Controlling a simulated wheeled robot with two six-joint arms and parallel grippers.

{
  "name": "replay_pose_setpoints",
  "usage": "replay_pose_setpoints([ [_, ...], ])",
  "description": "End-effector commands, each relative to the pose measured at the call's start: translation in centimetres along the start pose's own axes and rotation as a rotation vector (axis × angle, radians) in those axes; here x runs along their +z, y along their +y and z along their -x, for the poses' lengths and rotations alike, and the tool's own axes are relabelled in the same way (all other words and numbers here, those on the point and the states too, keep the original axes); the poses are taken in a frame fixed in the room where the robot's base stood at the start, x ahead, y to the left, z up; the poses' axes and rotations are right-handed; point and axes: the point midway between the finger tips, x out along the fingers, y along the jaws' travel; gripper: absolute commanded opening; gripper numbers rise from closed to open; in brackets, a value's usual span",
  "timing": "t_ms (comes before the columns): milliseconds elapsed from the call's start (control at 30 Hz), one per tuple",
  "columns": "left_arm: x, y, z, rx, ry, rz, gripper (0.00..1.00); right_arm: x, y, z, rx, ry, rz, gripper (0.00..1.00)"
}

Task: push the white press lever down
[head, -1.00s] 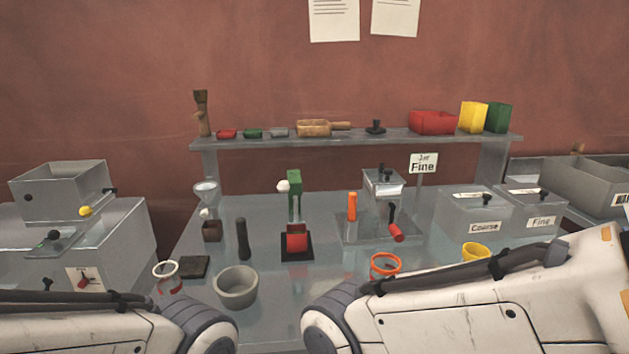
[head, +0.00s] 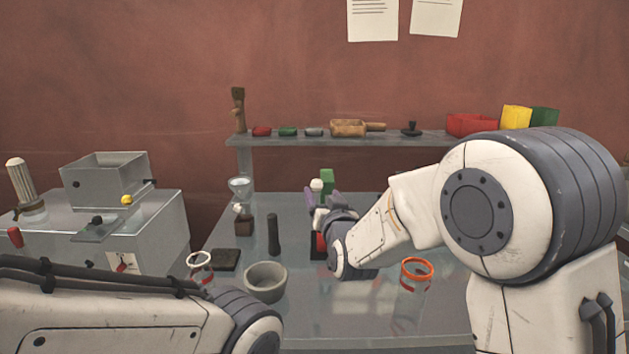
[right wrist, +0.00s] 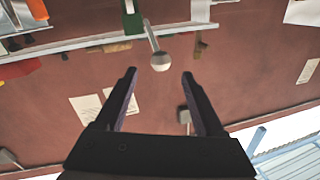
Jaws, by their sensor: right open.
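The press lever ends in a white ball knob (head: 316,184), beside the top of the green press (head: 327,180) on the table. In the right wrist view the white knob (right wrist: 160,62) and its thin rod show just beyond the fingertips, in line with the gap between them. The press's green body (right wrist: 132,18) is at the top edge there. My right gripper (head: 322,198) is open and empty, with a finger on either side; it hides much of the press. In the right wrist view my right gripper (right wrist: 158,74) appears apart from the knob. My left gripper is out of view.
A grey bowl (head: 265,282), a dark cylinder (head: 273,234) and a funnel stand (head: 241,205) are left of the press. An orange-rimmed jar (head: 416,268) stands under my right arm. A shelf (head: 380,139) with small items runs behind. The front middle of the table is clear.

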Motion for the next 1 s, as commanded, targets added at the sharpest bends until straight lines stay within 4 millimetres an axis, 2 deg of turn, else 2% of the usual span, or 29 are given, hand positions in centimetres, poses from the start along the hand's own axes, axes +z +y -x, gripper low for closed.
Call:
replay_pose_setpoints([
  [300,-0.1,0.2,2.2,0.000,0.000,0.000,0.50,-0.2,-0.1,-5.6,-0.001,-0.002,0.001,0.71],
  [500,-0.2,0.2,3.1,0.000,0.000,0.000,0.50,-0.1,-0.1,-8.5,-0.001,-0.002,0.001,0.71],
  [700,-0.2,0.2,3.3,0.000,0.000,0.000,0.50,0.0,-0.1,-9.7,-0.001,-0.003,0.001,0.71],
  [967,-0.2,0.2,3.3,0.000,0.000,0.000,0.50,0.1,-0.1,-9.8,-0.001,-0.003,0.001,0.71],
  [1000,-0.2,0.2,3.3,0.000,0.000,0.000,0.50,0.1,-0.1,-9.8,-0.001,-0.003,0.001,0.59],
])
